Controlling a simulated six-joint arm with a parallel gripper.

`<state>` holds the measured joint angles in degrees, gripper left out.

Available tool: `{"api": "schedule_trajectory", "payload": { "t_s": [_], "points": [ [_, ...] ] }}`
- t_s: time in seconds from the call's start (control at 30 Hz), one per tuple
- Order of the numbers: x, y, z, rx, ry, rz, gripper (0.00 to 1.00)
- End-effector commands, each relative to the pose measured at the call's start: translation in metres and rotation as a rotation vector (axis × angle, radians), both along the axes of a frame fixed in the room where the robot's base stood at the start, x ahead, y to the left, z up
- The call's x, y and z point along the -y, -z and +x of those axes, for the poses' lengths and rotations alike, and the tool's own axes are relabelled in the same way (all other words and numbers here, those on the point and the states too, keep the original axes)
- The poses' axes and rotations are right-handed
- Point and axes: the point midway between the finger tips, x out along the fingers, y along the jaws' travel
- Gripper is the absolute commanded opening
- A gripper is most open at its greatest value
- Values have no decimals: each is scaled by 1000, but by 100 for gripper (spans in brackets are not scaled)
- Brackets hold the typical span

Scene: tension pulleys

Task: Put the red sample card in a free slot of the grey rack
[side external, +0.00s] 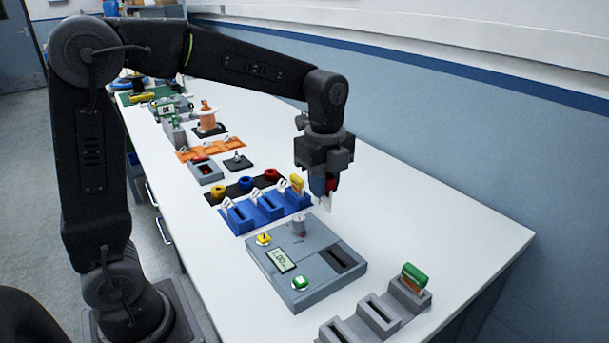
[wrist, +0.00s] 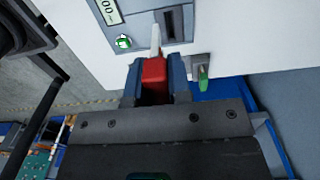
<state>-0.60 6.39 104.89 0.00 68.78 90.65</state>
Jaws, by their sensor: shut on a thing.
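The red sample card (wrist: 155,75) is between the blue fingers of my gripper (wrist: 153,88), with its pale strip pointing away from the palm. In the side view my gripper (side external: 327,190) is shut on it, in the air beside the blue rack; the fingers mostly hide the red part there. The grey rack (side external: 365,322) is at the lower right of the side view, cut off by the bottom edge. A green card (side external: 414,274) stands in its far slot; the two nearer visible slots look empty. In the wrist view the rack's end with a green card (wrist: 202,78) shows.
A grey instrument (side external: 318,244) with a display, buttons and a dark slot lies between my gripper and the rack. A blue rack (side external: 268,209) holds a yellow card (side external: 298,183) and white pieces. Behind are coloured rings and an orange rack (side external: 205,150). The right table edge is clear.

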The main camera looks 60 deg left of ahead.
Motion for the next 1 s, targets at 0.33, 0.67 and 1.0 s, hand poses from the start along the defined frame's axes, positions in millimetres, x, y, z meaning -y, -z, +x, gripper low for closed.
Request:
{"api": "schedule_trajectory", "payload": {
  "t_s": [0.33, 0.67, 1.0],
  "points": [
    [141, 39, 2, -1, 8, 1, 0],
    [181, 54, -8, 1, -1, 0, 0],
    [181, 80, -8, 0, -2, 0, 0]
  ]
}}
